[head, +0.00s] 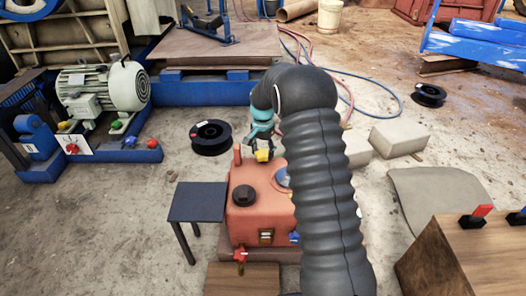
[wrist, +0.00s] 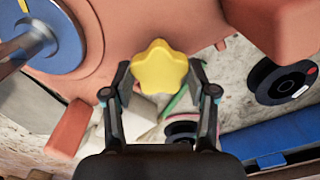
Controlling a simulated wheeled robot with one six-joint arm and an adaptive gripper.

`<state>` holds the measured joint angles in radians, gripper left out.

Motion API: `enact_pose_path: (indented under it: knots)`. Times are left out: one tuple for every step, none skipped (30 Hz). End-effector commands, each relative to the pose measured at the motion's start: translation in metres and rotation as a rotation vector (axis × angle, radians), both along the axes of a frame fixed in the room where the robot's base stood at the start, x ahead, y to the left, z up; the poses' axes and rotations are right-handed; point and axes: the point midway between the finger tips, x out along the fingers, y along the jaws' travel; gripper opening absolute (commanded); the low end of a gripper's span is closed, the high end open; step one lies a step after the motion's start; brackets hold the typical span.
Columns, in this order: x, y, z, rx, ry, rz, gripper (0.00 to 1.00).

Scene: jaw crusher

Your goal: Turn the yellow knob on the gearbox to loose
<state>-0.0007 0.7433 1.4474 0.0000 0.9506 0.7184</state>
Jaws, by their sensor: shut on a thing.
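The yellow knob (wrist: 159,68) is star-shaped and sits between my gripper's fingers in the wrist view. My gripper (wrist: 160,78) is shut on it, one finger on each side. In the head view the yellow knob (head: 263,155) shows at the back of the orange-red gearbox (head: 245,212), just below my gripper (head: 262,140). The gearbox has a black cap on top and a red knob (head: 240,255) low on its front. My arm hides the gearbox's right part. I cannot read any mark for the knob's setting.
A small dark table (head: 198,202) stands left of the gearbox. A black spool (head: 211,137) lies on the floor behind it. Concrete blocks (head: 399,138) lie to the right, and a wooden box with a red lever (head: 478,215) stands at the front right.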

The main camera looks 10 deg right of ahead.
Motion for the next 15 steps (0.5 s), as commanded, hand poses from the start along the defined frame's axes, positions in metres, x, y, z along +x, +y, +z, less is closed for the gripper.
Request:
enact_pose_path:
  knots:
    - [-0.0001,0.0001,-0.0001,0.000,0.000,0.004,0.23]
    - [-0.0001,0.0000,0.0000,0.000,0.000,0.008,0.23]
    - [-0.0001,0.0000,0.0000,-0.001,0.001,0.015,0.23]
    - [-0.0001,0.0000,0.0001,-0.001,0.001,0.021,0.23]
    - [-0.0001,0.0000,0.0002,-0.001,0.001,0.030,0.23]
    - [-0.0001,0.0000,0.0003,-0.001,0.001,0.044,0.23]
    - [-0.0001,0.0000,0.0004,-0.001,0.001,0.056,0.23]
    - [-0.0001,0.0001,0.0005,-0.001,0.001,0.070,0.23]
    - [0.0000,0.0000,0.0006,-0.001,0.001,0.092,0.23]
    - [0.0000,0.0000,0.0006,-0.001,0.001,0.111,0.23]
    - [0.0000,0.0000,0.0007,0.000,0.000,0.129,0.23]
    - [0.0000,0.0000,0.0008,0.000,0.000,0.158,0.23]
    - [0.0000,0.0000,0.0008,0.000,0.000,0.182,0.23]
    - [0.0000,0.0000,0.0009,0.000,0.000,0.207,0.23]
    - [0.0000,0.0000,0.0009,0.000,0.001,0.242,0.23]
